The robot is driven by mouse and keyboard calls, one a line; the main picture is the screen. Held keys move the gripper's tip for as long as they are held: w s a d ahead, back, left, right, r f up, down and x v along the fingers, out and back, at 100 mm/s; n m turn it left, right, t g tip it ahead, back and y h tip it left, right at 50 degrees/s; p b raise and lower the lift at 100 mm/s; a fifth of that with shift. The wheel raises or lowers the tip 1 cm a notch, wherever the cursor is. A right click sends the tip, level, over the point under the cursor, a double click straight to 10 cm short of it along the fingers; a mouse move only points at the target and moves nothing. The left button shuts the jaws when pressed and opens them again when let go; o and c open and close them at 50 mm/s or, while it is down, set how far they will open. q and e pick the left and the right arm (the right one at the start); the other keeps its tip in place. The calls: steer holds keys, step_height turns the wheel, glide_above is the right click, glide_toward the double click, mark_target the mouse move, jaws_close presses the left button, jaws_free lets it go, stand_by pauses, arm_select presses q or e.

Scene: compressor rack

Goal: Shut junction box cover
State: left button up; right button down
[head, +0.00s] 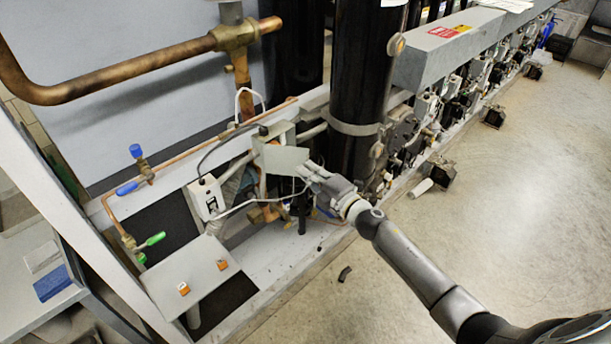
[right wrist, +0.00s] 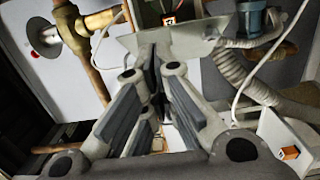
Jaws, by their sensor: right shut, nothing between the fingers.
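The junction box (head: 277,133) is a small grey box on the rack beside the black vertical cylinder. Its cover, a flat grey plate (head: 280,160), stands out from the front of the box, open. In the right wrist view the cover (right wrist: 205,36) lies across the top centre, just beyond my fingertips, with an orange-marked part behind it. My right gripper (head: 305,172) is shut and empty at the cover's right edge; whether it touches the cover I cannot tell. Its closed fingers (right wrist: 158,70) point at the plate in the right wrist view. My left gripper is not in view.
A black cylinder (head: 355,90) rises right of the box. A white box (head: 206,199) with cables sits to its left. Copper pipes (head: 110,82) and a grey panel with orange parts (head: 190,275) are at the left.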

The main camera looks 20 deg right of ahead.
steer(key=w+d+n+g+y+b, duration=0.1)
steer(key=w+y+b, duration=0.1)
steer(key=b, duration=0.1)
steer(key=w+d+n+g+y+b, duration=0.1)
steer(key=w+d+n+y+b, duration=0.1)
steer(key=b, duration=0.1)
steer(key=shift+w+d, duration=0.2)
steer(key=shift+w, duration=0.05)
stand_by(0.6)
